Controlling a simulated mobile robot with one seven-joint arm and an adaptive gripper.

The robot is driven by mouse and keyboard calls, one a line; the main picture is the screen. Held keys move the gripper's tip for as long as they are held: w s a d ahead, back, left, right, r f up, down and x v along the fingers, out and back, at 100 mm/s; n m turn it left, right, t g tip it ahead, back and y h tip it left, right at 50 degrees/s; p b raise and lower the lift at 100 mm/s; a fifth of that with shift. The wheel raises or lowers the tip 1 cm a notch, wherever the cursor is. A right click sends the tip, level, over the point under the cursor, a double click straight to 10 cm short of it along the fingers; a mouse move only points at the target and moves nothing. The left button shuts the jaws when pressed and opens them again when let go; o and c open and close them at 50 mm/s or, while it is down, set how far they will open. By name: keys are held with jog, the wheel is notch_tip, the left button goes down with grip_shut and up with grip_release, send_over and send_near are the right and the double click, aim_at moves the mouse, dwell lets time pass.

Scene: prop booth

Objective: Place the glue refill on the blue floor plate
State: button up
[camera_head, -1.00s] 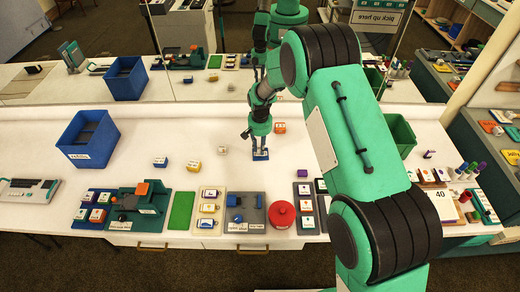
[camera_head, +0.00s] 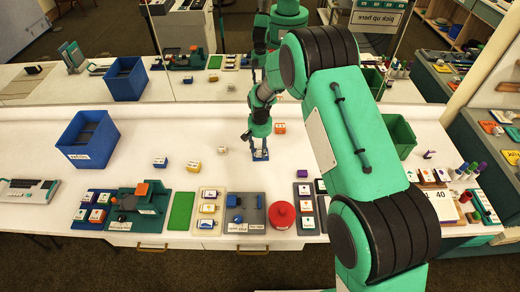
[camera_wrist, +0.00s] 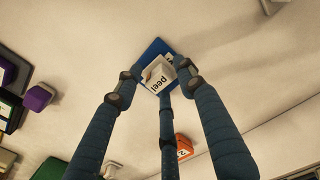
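I cannot tell from the label whether this block is the glue refill. In the head view the fingers mostly hide the block.
Small labelled blocks stand nearby: a yellow one (camera_head: 193,167), a pale one (camera_head: 222,150) and an orange one (camera_head: 280,128). A blue bin (camera_head: 88,138) stands left and a green bin (camera_head: 398,136) right. Trays and a red round container (camera_head: 282,214) line the front edge.

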notch_tip(320, 180, up, 12)
jog(key=p, duration=0.2)
dwell(0.4)
jog(key=shift+r, duration=0.1)
dwell(0.5)
notch_tip(320, 180, up, 15)
jog(key=t, duration=0.1)
send_over(260, 150)
jog(key=s+d, duration=0.5)
jog(key=d, duration=0.1)
jog(key=s+d+r+t, duration=0.2)
jog(key=s+d+r, duration=0.4)
jog(key=s+r, duration=0.5)
jog(key=s+d+r+t, duration=0.1)
jog(key=s+d+r, duration=0.2)
jog(key=s, duration=0.6)
jog(key=s+d+r, duration=0.3)
jog(key=s, duration=0.7)
jog(key=s+d+r+t, duration=0.1)
jog(key=s+d+r, duration=0.1)
jog(key=s, duration=0.7)
jog(key=shift+s+d+r+t, duration=0.15)
jog(key=shift+d+r+t, duration=0.2)
jog(key=shift+d, duration=0.25)
